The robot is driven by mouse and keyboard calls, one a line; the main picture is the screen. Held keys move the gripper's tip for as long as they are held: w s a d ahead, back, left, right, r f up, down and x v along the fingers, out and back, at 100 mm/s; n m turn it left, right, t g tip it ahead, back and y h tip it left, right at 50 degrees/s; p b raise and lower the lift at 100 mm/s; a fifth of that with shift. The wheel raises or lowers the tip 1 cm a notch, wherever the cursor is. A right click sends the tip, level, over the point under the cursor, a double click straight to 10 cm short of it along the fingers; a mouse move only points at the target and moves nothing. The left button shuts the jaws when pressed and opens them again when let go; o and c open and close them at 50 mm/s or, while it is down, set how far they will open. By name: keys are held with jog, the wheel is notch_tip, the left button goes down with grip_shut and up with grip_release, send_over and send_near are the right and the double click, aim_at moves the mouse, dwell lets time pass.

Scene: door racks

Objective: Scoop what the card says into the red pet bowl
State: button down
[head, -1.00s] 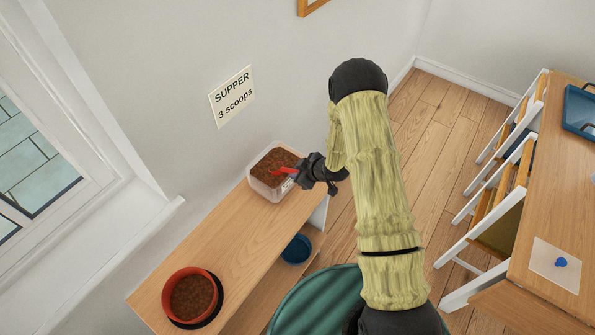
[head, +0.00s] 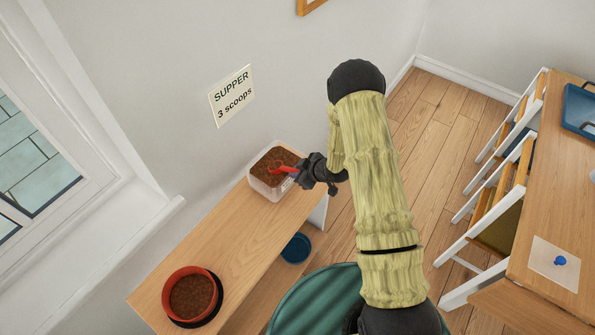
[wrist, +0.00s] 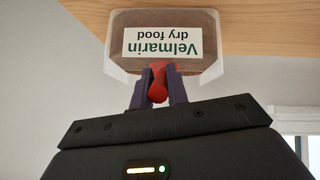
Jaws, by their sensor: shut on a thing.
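The card (head: 232,96) on the wall reads "SUPPER 3 scoops". The red pet bowl (head: 171,283) stands on a dark mat at the near end of the wooden shelf and holds brown kibble. A clear tub (head: 266,186) of brown food stands at the shelf's far end; its label (wrist: 162,41) in the wrist view reads "Velmarin dry food", upside down. My gripper (head: 300,172) is shut on a red scoop (head: 281,169), whose handle shows between the fingers in the wrist view (wrist: 158,82). The scoop's head is at the food in the tub; its contents cannot be told.
A blue bowl (head: 297,248) sits on the lower level under the shelf top. A green round-topped thing (head: 318,303) stands at bottom centre. A table (head: 545,215) with white-framed chairs is on the right. The shelf top between tub and bowl is clear.

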jog(key=shift+s+d+r+g+h+p, duration=0.45)
jog(key=shift+d+r+p, duration=0.15)
jog(key=shift+p, duration=0.15)
jog(key=shift+f+b, duration=0.35)
jog(key=b, duration=0.2)
jog(key=w+a+f+t+y+b, duration=0.1)
jog(key=b, duration=0.1)
jog(key=shift+w+a+y, duration=0.1)
jog(key=shift+a+y, duration=0.15)
jog(key=t+y+b, duration=0.1)
jog(key=b, duration=0.1)
jog(key=shift+d+b, duration=0.15)
jog(key=shift+b, duration=0.15)
jog(key=shift+s+d+r+t, duration=0.1)
jog(key=shift+s+d+t, duration=0.1)
jog(key=shift+t, duration=0.15)
jog(key=shift+s+d+r+y+b, duration=0.35)
jog(key=shift+d+y+b, duration=0.1)
jog(key=shift+y+b, duration=0.1)
jog(key=shift+t+y, duration=0.55)
jog(key=shift+t, duration=0.05)
jog(key=r, duration=0.1)
jog(key=s+d+r, duration=0.1)
jog(key=r, duration=0.1)
jog(key=s+d+r, duration=0.1)
jog(key=shift+r, duration=0.3)
